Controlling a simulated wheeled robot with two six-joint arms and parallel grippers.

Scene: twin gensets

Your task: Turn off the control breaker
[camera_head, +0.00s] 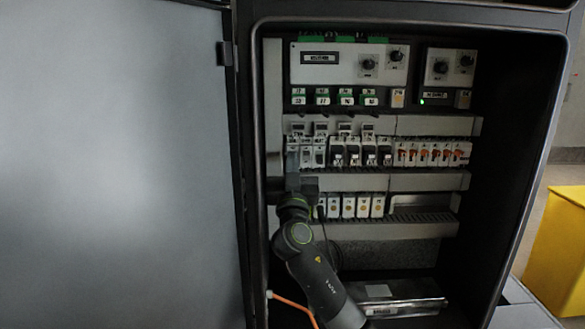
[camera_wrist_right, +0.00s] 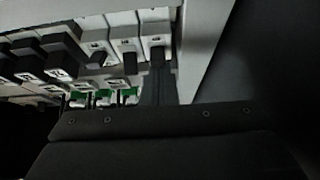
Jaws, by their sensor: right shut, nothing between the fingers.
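A row of breakers (camera_head: 340,153) runs across the middle of the open cabinet. At its left end stand light-coloured breakers (camera_head: 319,153), then dark-levered ones (camera_head: 369,154), then orange-levered ones (camera_head: 430,153). No label tells me which is the control breaker. My right gripper (camera_head: 292,170) is shut and empty at the left end of this row, just below the end breaker. In the right wrist view its fingers (camera_wrist_right: 158,85) reach to the lever of the end breaker (camera_wrist_right: 154,27); contact is unclear. My left gripper is out of view.
A control panel with knobs (camera_head: 346,64) is above the breakers. Lower terminal blocks (camera_head: 362,206) sit right of my right gripper. The cabinet door (camera_head: 120,170) stands open at left. A yellow box (camera_head: 560,245) is outside at right.

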